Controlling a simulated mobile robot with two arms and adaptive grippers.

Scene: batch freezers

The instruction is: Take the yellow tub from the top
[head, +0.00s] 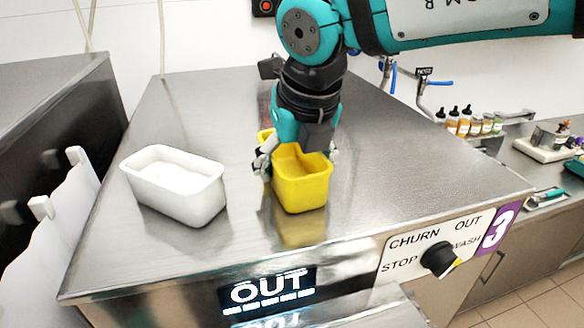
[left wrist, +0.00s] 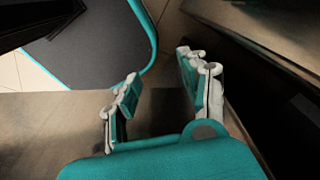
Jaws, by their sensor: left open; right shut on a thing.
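The yellow tub (head: 301,186) is on or just above the steel top of the batch freezer (head: 370,185), right of the white tub. A reflection shows below it, and I cannot tell whether its base touches the top. My right gripper (head: 297,158) comes down from above and is shut on the yellow tub, with fingers at its sides. The arm hides part of the tub's far end. My left gripper (left wrist: 155,100) shows only in the left wrist view, open with nothing between its fingers.
An empty-looking white tub (head: 175,185) stands on the left part of the top. The front has an OUT display (head: 268,292) and a black knob (head: 438,258). Small bottles (head: 466,122) stand on the counter at the right. The right part of the top is clear.

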